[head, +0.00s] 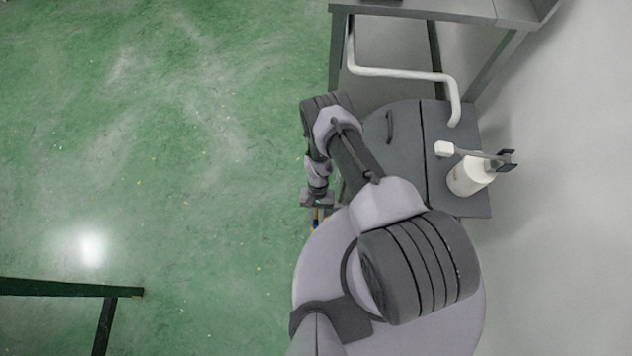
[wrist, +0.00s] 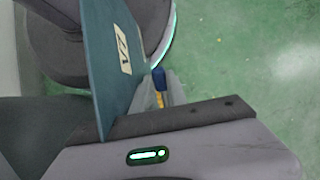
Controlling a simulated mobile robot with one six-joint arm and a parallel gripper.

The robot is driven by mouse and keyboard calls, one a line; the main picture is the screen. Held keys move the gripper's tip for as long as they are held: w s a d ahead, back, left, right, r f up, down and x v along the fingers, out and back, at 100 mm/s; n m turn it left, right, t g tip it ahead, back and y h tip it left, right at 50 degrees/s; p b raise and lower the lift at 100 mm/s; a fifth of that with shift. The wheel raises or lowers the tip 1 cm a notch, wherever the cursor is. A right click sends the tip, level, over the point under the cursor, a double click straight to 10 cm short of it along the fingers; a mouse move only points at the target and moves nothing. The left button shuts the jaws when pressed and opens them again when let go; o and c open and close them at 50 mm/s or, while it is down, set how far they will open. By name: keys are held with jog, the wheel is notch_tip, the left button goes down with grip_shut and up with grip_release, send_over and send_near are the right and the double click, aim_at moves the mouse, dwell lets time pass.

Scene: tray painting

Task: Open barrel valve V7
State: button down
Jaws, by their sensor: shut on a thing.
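A flat-looking teal plate (wrist: 103,50) with a pale V7 label (wrist: 124,50) stands at the left in the wrist view. Right beside it is the valve handle (wrist: 159,77), with a blue end and a yellow part below. My gripper (wrist: 163,92) has its grey fingers shut on this handle, close against the plate. In the head view my gripper (head: 318,214) points down at the left side of my arm, with a little yellow and blue at its fingers. The valve body is hidden, so its open or closed position cannot be told.
A white pipe (head: 400,73) runs below the grey table (head: 440,8). A dark green rail (head: 60,288) is at lower left. The green floor (head: 170,150) is clear.

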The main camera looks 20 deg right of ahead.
jog(key=shift+w, duration=0.1)
jog(key=c, duration=1.3)
grip_release()
jog(key=p+v, duration=0.5)
jog(key=v, duration=1.2)
jog(key=shift+w+d+r+p, duration=0.1)
jog(key=shift+r+p, duration=0.1)
jog(key=shift+p, duration=0.1)
